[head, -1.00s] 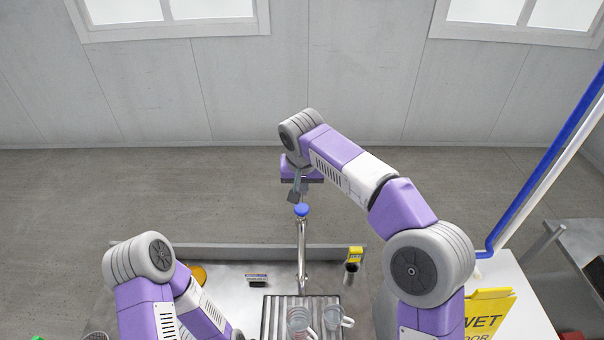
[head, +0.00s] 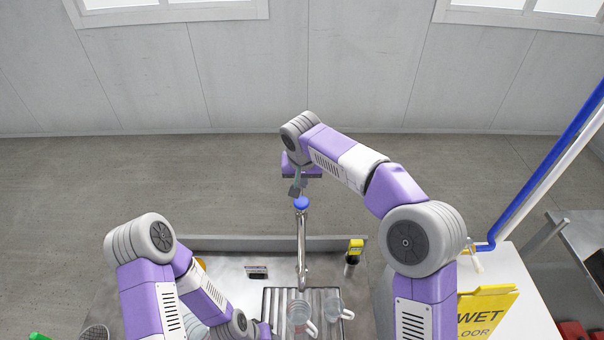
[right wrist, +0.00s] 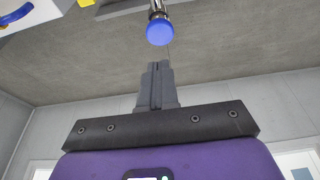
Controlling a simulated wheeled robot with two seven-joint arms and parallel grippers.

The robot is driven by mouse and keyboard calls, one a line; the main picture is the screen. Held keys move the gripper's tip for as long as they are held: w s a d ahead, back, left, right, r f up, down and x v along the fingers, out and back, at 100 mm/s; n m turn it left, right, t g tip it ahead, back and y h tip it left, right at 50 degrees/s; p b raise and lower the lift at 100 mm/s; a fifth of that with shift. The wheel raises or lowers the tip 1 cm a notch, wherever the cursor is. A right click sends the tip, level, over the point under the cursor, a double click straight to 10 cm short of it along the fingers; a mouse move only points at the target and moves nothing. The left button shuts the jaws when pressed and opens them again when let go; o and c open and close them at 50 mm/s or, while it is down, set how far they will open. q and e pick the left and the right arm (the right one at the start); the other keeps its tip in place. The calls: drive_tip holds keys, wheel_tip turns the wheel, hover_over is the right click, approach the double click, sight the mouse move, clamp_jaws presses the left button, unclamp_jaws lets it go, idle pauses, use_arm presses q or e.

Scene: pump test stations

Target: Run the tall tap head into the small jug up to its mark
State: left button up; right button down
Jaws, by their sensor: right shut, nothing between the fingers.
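The tall tap (head: 301,245) is a slim metal column with a blue round knob (head: 301,203) on top. Its knob also shows in the right wrist view (right wrist: 159,31). My right gripper (head: 297,190) is shut and empty, just beyond the knob and apart from it; its closed fingers (right wrist: 157,66) point toward the knob in the right wrist view. Two clear jugs (head: 298,312) (head: 333,304) with handles stand on the ribbed drain below the tap. Their marks and any water are too small to make out. My left gripper (head: 264,330) shows only partly at the bottom, left of the jugs; its fingers cannot be made out.
The ribbed drain (head: 270,306) lies in a metal bench with a low back rim (head: 230,243). A small dark-and-white block (head: 256,271) and a yellow-topped black item (head: 354,256) stand on the bench. A yellow wet-floor sign (head: 485,312) and a blue pipe (head: 545,165) are at the right.

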drive_tip(key=p, duration=0.1)
hover_over(302, 200)
drive_tip(key=s, duration=0.1)
wheel_tip(302, 200, down, 6)
drive_tip(key=shift+s+f, duration=0.1)
drive_tip(key=shift+f, duration=0.95)
